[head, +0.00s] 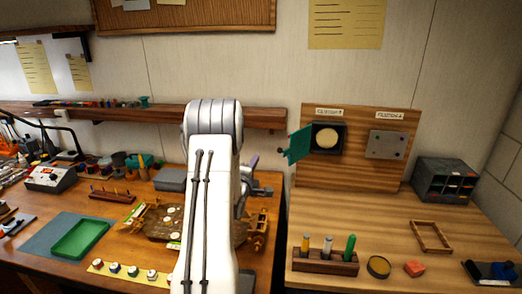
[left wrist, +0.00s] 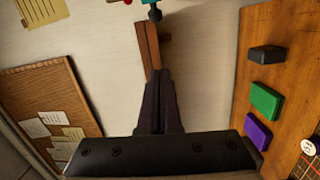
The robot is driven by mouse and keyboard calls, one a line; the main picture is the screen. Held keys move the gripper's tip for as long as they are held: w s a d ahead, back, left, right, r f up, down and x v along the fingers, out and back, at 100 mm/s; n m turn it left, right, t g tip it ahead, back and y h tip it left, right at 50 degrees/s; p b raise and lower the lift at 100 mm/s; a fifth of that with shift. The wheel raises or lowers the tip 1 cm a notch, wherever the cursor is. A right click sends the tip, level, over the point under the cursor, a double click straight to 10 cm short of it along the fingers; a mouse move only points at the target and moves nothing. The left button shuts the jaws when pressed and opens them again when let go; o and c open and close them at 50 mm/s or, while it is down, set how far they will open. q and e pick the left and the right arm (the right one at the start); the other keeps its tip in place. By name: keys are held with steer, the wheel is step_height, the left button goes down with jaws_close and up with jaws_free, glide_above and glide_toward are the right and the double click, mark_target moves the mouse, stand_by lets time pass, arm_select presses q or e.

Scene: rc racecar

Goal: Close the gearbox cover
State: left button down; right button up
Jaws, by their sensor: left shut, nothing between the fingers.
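The gearbox (head: 326,138) is a dark square box with a round cream disc inside, mounted on an upright wooden board. Its teal cover (head: 297,146) stands swung open at the box's left side. My left gripper (head: 253,162) shows partly behind my white arm, to the left of the cover and apart from it. In the left wrist view its dark fingers (left wrist: 155,105) are shut together with nothing between them. The gearbox and cover cannot be made out in that view. My right gripper is in neither view.
A closed grey plate (head: 386,145) is on the board's right half. A rack of coloured pegs (head: 325,262), a wooden frame (head: 431,237) and a drawer unit (head: 445,180) stand on the right table. A wall shelf (head: 100,113) runs behind my arm. Bare tabletop lies before the board.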

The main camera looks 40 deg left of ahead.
arm_select(q)
steer(key=w+p, duration=0.6)
steer(key=w, duration=0.3)
steer(key=shift+d+p, duration=0.3)
steer(key=shift+p, duration=0.1)
